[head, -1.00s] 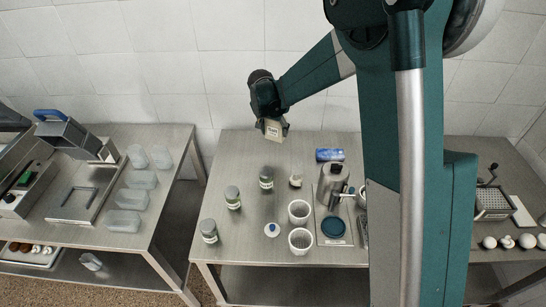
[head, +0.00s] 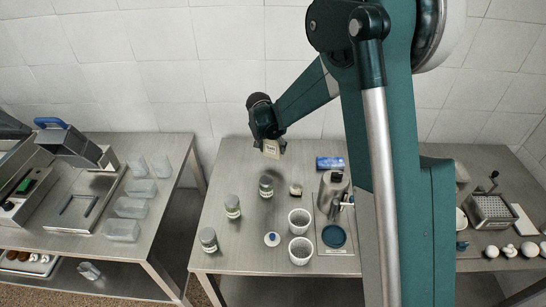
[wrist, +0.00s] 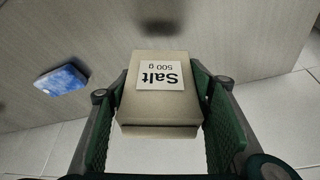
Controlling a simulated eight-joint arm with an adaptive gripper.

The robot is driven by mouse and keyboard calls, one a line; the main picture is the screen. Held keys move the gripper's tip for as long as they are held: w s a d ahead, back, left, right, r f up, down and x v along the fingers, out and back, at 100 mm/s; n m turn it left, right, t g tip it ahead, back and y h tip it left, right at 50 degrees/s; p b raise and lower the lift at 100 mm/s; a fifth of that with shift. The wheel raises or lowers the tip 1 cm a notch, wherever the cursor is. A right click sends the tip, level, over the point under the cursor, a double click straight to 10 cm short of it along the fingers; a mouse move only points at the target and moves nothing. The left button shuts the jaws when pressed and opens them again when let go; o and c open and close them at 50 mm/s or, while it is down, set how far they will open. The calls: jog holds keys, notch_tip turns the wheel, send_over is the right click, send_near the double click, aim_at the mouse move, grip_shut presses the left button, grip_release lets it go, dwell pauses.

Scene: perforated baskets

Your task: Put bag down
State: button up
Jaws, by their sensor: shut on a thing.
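The bag (wrist: 158,112) is a beige block-shaped packet with a white label reading "Salt 500 g". In the wrist view it sits between both green finger pads of my gripper (wrist: 160,120), which is shut on it. In the head view the bag (head: 271,149) hangs under my gripper (head: 268,138), near the back edge of the middle steel table (head: 225,255). It appears to be held above the table, with a dark shadow on the surface in front of it.
Jars (head: 232,206) stand on the table's left side, two white perforated baskets (head: 300,250) at the front. A metal pot (head: 332,190) and a blue packet (head: 330,163) are to the right. The blue packet also shows in the wrist view (wrist: 62,80). Bare steel lies at the back left.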

aim_at(273, 156)
jog(key=shift+f, duration=0.7)
jog(key=shift+f, duration=0.15)
jog(key=shift+f, duration=1.75)
jog(key=shift+f+b, duration=0.2)
jog(key=shift+b, duration=0.1)
jog(key=o, duration=1.2)
jog(key=shift+r, duration=0.15)
jog(key=shift+p+v, duration=0.45)
jog(key=shift+v, duration=5.6)
jog(key=shift+s+d, duration=0.1)
